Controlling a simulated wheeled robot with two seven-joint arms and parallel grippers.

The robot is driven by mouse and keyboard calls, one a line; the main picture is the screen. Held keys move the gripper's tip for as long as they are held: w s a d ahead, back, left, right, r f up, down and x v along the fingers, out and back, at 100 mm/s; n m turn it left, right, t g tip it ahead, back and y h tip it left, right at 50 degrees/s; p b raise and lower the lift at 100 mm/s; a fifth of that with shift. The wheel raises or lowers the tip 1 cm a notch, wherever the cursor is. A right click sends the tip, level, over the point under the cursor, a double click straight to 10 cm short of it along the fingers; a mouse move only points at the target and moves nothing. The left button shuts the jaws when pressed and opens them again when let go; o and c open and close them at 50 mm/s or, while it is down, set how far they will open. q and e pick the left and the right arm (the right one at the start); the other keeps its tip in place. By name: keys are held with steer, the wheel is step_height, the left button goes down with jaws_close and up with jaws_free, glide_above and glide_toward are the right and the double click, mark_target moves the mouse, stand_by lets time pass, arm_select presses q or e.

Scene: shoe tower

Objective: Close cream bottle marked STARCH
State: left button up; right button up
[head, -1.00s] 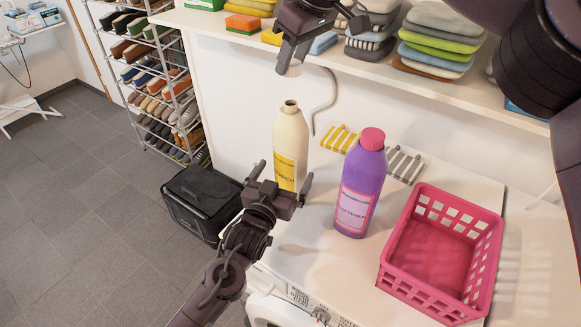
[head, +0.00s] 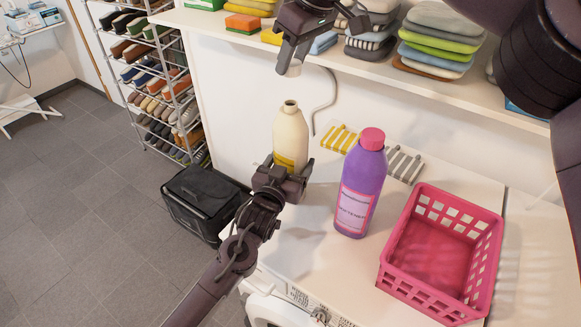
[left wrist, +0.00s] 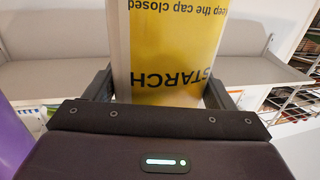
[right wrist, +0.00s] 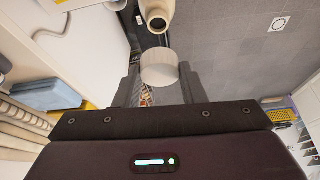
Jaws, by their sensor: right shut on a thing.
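The cream STARCH bottle (head: 291,132) stands upright and uncapped on the white worktop, its neck open. Its yellow label (left wrist: 170,50) fills the middle of the left wrist view. My left gripper (head: 288,168) is open, with its fingers on either side of the bottle's lower body. My right gripper (head: 287,62) is shut on a whitish cap (right wrist: 158,68) and holds it above the bottle, apart from it. In the right wrist view the bottle's open mouth (right wrist: 156,20) shows beyond the cap.
A purple bottle (head: 360,190) with a pink cap stands just right of the STARCH bottle. A pink basket (head: 388,270) is farther right. Yellow and grey pegs lie behind. A shelf (head: 450,82) with folded cloths runs above the worktop.

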arm_select(q)
steer(key=c, duration=0.6)
steer(key=shift+o, duration=0.2)
arm_select(e)
glide_above(289, 102)
steer(key=shift+s+d+f, duration=0.1)
steer(key=shift+d+f, duration=0.05)
steer(key=shift+f, duration=0.65)
steer(key=shift+s+d+f, duration=0.1)
steer(key=shift+s+f, duration=0.05)
steer(key=shift+f, duration=0.7)
steer(key=shift+s+d+f, duration=0.1)
steer(key=shift+d+f, duration=0.05)
steer(key=shift+f, duration=0.65)
steer(key=shift+f, duration=0.1)
steer(key=shift+f, duration=0.8)
steer(key=shift+f, duration=0.55)
